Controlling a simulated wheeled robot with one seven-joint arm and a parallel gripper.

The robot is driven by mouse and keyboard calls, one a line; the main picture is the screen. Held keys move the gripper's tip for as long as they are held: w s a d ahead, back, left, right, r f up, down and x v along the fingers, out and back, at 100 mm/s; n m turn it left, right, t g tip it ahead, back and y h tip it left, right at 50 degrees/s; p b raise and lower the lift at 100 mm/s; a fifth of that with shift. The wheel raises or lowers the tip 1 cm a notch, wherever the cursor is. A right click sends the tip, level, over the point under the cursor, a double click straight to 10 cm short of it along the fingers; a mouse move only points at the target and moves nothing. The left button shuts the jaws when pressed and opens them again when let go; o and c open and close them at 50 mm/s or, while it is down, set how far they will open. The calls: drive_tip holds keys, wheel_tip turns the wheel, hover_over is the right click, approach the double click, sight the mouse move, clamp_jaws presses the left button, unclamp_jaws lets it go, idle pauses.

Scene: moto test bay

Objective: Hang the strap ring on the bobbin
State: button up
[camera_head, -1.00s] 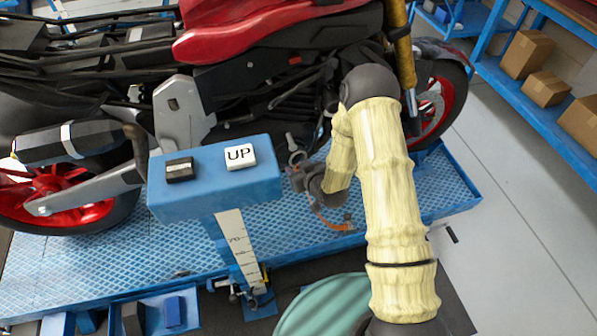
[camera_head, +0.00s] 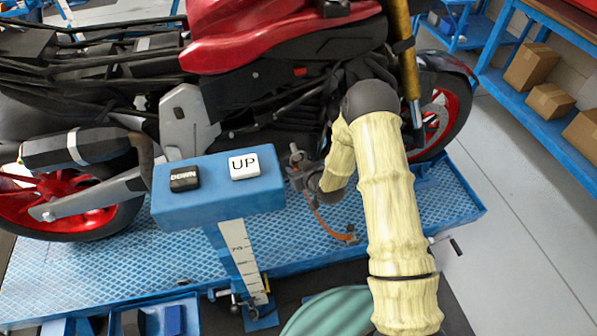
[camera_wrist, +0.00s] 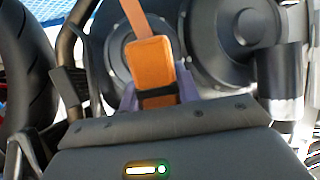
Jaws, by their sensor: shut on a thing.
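My gripper (camera_head: 298,168) is beside the motorcycle's engine, above the blue lift platform, just right of the button box. It is shut on the orange strap's end (camera_wrist: 152,62), which has a dark band across it, between purple-grey fingers. In the head view the orange strap (camera_head: 318,215) hangs from my gripper down to a small fitting on the platform's front edge. The strap ring itself is not clear; a small grey part shows at the fingertips. I cannot pick out the bobbin with certainty.
The motorcycle (camera_head: 270,38) stands on the lift platform (camera_head: 440,205). A blue box with UP (camera_head: 243,167) and DOWN (camera_head: 185,178) buttons stands close left of my gripper. Dark round engine covers (camera_wrist: 225,40) are close in the wrist view. A blue shelf (camera_head: 545,120) is at the right.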

drive_tip(key=shift+b+x, duration=0.75)
drive_tip(key=shift+x, duration=0.15)
drive_tip(key=shift+w+d, duration=0.15)
drive_tip(key=o, duration=1.2)
drive_tip(key=shift+o, duration=0.2)
drive_tip(key=shift+d, duration=0.1)
drive_tip(key=v, duration=1.7)
drive_tip(key=shift+s+b, duration=0.25)
drive_tip(key=shift+b, duration=0.1)
drive_tip(key=shift+d+r, duration=0.1)
drive_tip(key=shift+d, duration=0.1)
